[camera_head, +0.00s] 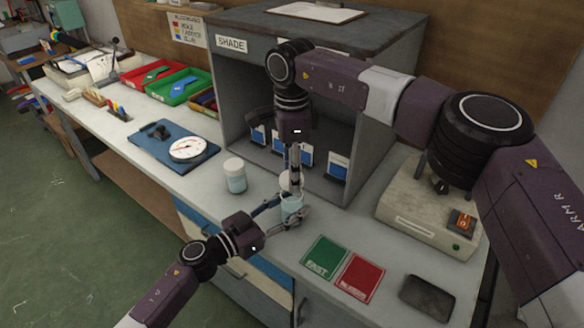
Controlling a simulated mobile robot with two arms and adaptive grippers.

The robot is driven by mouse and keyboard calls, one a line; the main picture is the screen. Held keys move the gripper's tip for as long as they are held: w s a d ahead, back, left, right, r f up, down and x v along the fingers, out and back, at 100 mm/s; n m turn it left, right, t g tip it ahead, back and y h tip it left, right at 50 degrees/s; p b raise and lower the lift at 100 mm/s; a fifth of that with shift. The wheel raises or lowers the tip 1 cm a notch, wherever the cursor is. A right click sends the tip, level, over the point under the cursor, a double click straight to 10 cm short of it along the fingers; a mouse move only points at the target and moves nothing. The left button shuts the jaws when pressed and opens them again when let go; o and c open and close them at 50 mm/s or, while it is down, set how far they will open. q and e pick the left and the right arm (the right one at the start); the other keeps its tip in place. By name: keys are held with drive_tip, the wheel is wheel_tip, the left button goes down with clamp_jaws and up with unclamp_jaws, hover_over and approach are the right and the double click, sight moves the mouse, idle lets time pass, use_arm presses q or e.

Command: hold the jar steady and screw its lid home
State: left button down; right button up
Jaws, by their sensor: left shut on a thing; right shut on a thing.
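The jar (291,204), small with pale blue contents, stands on the light grey bench in front of the grey shade box. My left gripper (287,214) comes in low from the left and is shut on the jar's sides. My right gripper (291,182) points straight down over the jar and is shut on the white lid (285,181). The lid is at or just above the jar's mouth; the fingers partly hide it. I cannot tell whether its thread is engaged.
A second, capped jar (235,176) stands to the left. A green card (324,257) and a red card (360,278) lie in front right, with a dark pad (428,297) beyond. A beige switch unit (425,208) stands right.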

sight(292, 206)
drive_tip(key=shift+f, duration=0.25)
idle(0.3)
drive_tip(key=shift+f, duration=0.8)
drive_tip(key=shift+f, duration=0.55)
